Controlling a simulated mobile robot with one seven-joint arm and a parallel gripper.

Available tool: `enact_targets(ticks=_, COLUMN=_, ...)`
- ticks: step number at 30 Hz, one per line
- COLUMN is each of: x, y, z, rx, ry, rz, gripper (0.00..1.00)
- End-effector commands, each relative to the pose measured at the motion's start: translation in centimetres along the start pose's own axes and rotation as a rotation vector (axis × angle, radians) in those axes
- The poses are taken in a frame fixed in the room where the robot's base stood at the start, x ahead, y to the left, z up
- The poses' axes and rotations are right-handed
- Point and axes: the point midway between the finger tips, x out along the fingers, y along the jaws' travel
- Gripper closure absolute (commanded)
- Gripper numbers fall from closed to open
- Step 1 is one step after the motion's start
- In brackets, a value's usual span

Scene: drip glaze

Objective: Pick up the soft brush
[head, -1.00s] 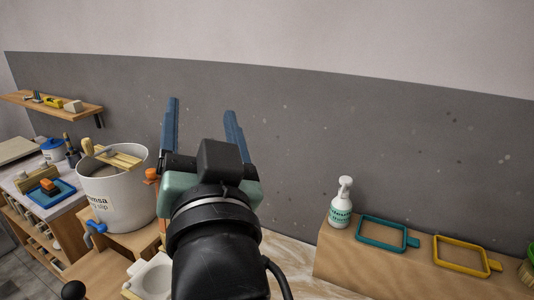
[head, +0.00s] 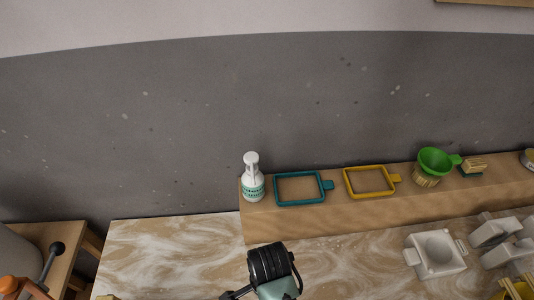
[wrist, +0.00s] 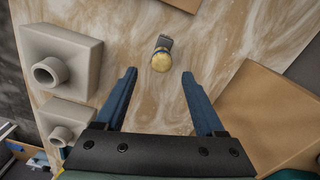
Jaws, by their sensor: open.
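A small object with a round pale yellow end and a dark grey body, which looks like the soft brush (wrist: 161,55), lies on the marbled tabletop in the wrist view. My gripper (wrist: 158,75) is open and empty, its two blue fingers pointing toward the brush. The brush appears just beyond the fingertips, between their lines, and apart from them. In the head view only part of my wrist shows at the bottom edge; the fingers are out of frame there. I cannot make out the brush for sure in the head view.
Pale mould blocks (wrist: 62,62) stand left of the gripper in the wrist view, and a brown raised block (wrist: 268,115) is at right. On the back ledge (head: 300,222) stand a spray bottle (head: 253,180), teal frame (head: 300,203), yellow frame (head: 370,194) and green funnel (head: 437,160).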

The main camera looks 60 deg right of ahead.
Motion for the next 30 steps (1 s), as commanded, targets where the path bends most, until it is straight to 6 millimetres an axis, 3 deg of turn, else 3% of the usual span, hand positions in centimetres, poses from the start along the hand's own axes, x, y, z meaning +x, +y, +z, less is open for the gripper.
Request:
enact_targets(ticks=8, x=2.0, y=0.0, z=0.1, rx=-0.003, ry=0.000, rz=0.000, gripper=0.29)
enact_targets(ticks=18, x=6.2, y=0.0, z=0.3, rx=-0.003, ry=0.001, rz=-0.002, gripper=0.29)
enact_targets(ticks=28, x=6.7, y=0.0, z=0.3, rx=-0.004, ry=0.001, rz=-0.004, gripper=0.29)
enact_targets(ticks=30, x=6.7, y=0.0, z=0.3, rx=-0.004, ry=0.001, rz=-0.004, gripper=0.41)
